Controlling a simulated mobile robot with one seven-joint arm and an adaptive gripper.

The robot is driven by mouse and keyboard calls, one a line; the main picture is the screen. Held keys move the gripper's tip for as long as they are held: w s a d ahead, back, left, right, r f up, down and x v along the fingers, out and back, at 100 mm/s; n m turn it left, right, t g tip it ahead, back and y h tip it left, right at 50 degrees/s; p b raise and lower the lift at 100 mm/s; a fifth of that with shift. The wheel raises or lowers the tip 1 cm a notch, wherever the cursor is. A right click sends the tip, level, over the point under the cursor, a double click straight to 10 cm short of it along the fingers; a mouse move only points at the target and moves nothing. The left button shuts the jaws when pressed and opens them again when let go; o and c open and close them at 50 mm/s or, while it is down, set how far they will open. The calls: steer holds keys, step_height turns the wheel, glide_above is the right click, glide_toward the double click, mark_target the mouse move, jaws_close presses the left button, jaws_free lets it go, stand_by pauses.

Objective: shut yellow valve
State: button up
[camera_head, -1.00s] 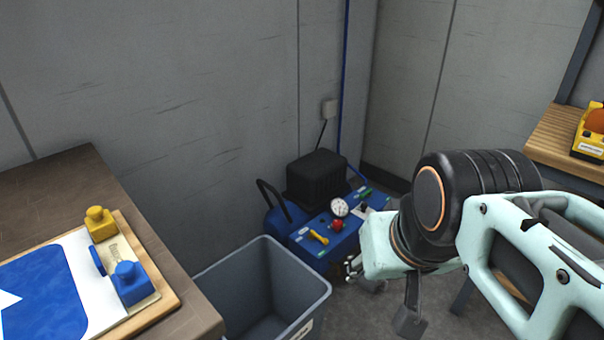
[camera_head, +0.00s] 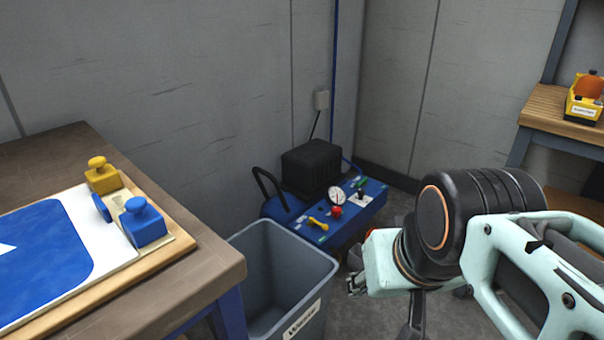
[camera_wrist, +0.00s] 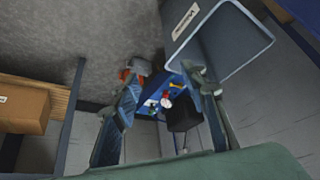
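The yellow valve (camera_head: 318,222) is a small yellow lever on top of a blue compressor (camera_head: 352,212) near the wall. It lies slanted in the head view, left of a red knob (camera_head: 337,211) and the round gauge. In the wrist view the yellow valve (camera_wrist: 175,84) shows beyond my fingers, between them. My gripper (camera_wrist: 168,76) is open and empty, with its fingers wide apart. In the head view my gripper (camera_head: 356,281) is at the right of the bin, in front of the compressor and apart from the valve.
A grey waste bin (camera_head: 328,262) stands close in front of the compressor, left of my gripper. A table (camera_head: 215,262) with a sign board is at the left. A wooden shelf (camera_head: 545,112) with a yellow box (camera_head: 583,104) is at the right.

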steer(key=shift+c, duration=1.2)
steer(key=shift+r+p, duration=0.4)
steer(key=shift+p, duration=0.05)
steer(key=shift+c, duration=1.3)
step_height(320, 180, up, 3)
steer(key=shift+f+p, duration=0.15)
steer(key=shift+p, duration=1.1)
jaws_close()
steer(key=shift+f, duration=0.2)
